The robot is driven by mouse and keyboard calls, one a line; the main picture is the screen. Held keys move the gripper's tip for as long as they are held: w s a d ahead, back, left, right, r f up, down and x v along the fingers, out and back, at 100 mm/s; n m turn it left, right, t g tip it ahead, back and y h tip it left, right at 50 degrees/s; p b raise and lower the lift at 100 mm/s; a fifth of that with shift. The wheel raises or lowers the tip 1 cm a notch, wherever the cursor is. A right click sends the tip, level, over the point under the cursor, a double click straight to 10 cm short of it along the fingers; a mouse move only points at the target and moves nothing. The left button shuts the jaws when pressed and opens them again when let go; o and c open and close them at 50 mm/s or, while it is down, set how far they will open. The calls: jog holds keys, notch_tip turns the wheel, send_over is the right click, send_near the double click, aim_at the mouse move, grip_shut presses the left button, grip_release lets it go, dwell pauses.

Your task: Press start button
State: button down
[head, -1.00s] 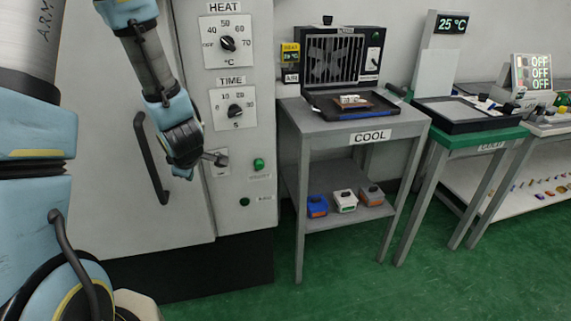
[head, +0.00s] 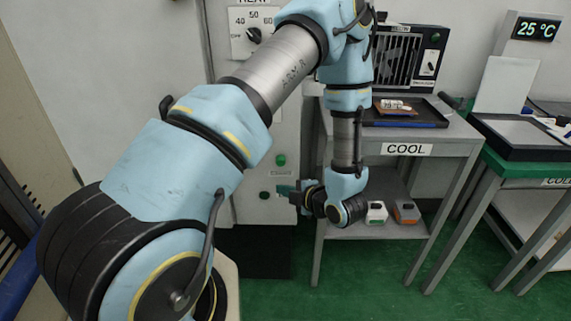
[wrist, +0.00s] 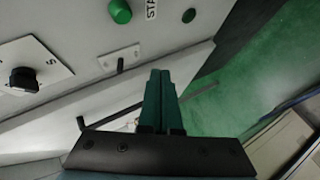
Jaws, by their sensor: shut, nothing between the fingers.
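The start button is a green, round, raised button (head: 280,160) on the grey front panel, with a small label below it. It also shows in the wrist view as a bright green knob (wrist: 120,11) at the top edge, beside a partly cut-off "STA" label (wrist: 151,9). My gripper (head: 284,189) is shut and empty, with dark green fingers. In the head view it sits just below the button and points left toward the panel. In the wrist view the fingertips (wrist: 160,74) are apart from the button.
A darker green button (wrist: 188,15) is on the same panel. A small lever on a plate (wrist: 120,62) and a black dial (wrist: 24,79) are nearby. The COOL table (head: 460,140) stands close to the right of my arm. Green floor (head: 380,280) is open in front.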

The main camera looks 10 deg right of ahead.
aim_at(281, 162)
jog(key=shift+w, duration=0.15)
jog(key=w+d, duration=0.1)
jog(key=w, duration=0.7)
jog(key=shift+w+d, duration=0.25)
jog(key=shift+w, duration=0.15)
dwell(1.8)
jog(key=shift+w, duration=0.25)
jog(key=shift+w+d+b, duration=0.15)
jog(key=shift+w+b, duration=0.25)
jog(key=shift+w, duration=0.15)
dwell(0.8)
jog(key=shift+s, duration=1)
